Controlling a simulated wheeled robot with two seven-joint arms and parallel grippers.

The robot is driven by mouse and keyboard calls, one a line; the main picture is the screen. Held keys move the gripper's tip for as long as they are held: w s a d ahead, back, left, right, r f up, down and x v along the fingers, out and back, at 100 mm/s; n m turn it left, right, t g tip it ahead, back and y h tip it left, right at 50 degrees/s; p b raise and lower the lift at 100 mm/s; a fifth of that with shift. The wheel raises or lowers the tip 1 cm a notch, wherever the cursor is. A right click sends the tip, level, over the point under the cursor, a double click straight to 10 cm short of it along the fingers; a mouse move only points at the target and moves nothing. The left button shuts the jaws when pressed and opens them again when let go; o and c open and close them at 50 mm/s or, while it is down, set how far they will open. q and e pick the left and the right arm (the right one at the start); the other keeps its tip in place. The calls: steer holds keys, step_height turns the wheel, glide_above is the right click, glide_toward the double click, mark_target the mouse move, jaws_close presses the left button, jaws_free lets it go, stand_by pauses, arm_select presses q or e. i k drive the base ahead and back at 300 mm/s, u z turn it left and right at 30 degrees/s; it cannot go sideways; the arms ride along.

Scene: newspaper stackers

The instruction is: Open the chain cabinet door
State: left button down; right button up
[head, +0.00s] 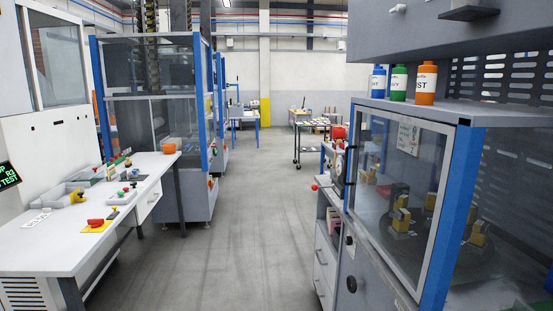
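No label marks a chain cabinet. A tall blue-framed cabinet (188,190) with clear panels stands left of the aisle, and dark chains (152,45) hang vertically at its top. Its panels look closed, but I cannot make out a handle. On the near right is another blue-framed cabinet (465,190) with a clear framed door (395,160) that looks shut. Behind that door, yellow blocks (401,213) sit on a dark round plate. Neither of my grippers is in view.
A white workbench (60,245) with buttons and small parts stands at the left. Blue, green and orange bottles (426,83) stand on the right cabinet's top. Grey drawers (324,255) stick out beside the aisle. The grey floor (240,230) between is clear.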

mark_target(416, 293)
steer(key=u, duration=0.85)
steer(key=i, duration=1.95)
steer(key=z, duration=0.85)
steer(key=i, duration=1.2)
steer(key=z, duration=1.3)
